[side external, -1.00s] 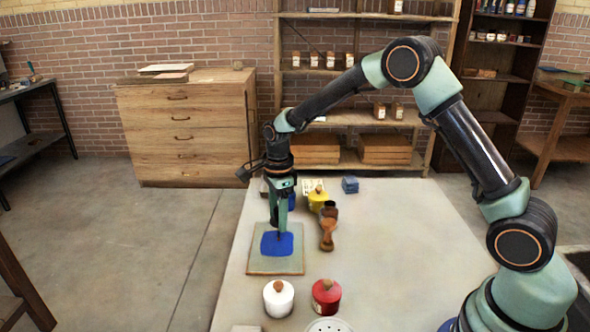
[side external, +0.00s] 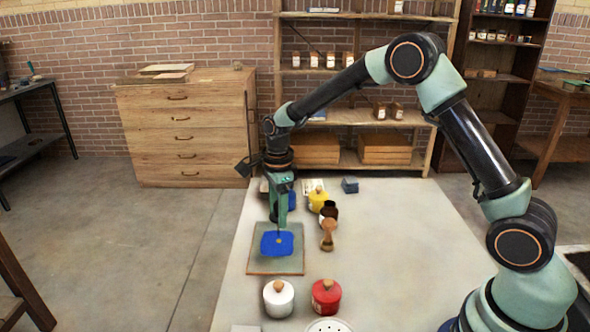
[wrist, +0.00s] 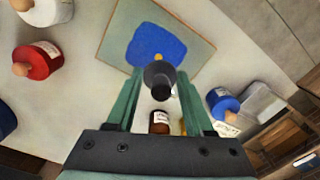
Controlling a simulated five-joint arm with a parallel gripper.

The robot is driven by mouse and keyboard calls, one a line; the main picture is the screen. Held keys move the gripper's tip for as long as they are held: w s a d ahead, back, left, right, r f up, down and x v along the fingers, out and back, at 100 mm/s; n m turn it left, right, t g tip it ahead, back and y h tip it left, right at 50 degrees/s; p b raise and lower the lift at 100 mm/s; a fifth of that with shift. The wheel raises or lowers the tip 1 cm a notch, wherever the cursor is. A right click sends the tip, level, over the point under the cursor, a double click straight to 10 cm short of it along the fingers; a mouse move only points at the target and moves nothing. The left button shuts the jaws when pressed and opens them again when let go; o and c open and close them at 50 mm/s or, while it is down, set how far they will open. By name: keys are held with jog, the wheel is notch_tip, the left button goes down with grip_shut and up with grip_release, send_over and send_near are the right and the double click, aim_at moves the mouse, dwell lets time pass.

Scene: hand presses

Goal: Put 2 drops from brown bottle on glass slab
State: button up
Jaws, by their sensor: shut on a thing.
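My gripper (side external: 280,214) is shut on a dropper with a dark bulb (wrist: 159,78), seen end-on between the fingers in the wrist view. It hangs above the glass slab (side external: 262,268), which also shows in the wrist view (wrist: 188,28). A blue ink patch (side external: 270,247) lies on the slab, and a small amber spot (side external: 279,241) shows on it near the dropper tip. The brown bottle (side external: 329,210) stands open to the right of the slab. It also shows in the wrist view (wrist: 159,122), partly cut off by the gripper.
A wooden-handled tool (side external: 328,236) stands in front of the brown bottle. A yellow jar (side external: 318,200) is behind it. White (side external: 279,299) and red (side external: 326,297) jars stand in front of the slab. The table's right side is clear.

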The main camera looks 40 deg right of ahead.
jog(key=shift+r, duration=2.75)
jog(key=shift+r, duration=0.1)
jog(key=shift+r, duration=0.85)
jog(key=shift+d, duration=0.1)
jog(key=s+d+r, duration=0.1)
jog(key=s+d, duration=0.1)
jog(key=d, duration=0.5)
jog(key=s+d+r, duration=0.1)
jog(key=s+d, duration=0.1)
jog(key=d, duration=0.6)
notch_tip(320, 180, down, 10)
jog(key=shift+w, duration=0.2)
jog(key=shift+a, duration=0.1)
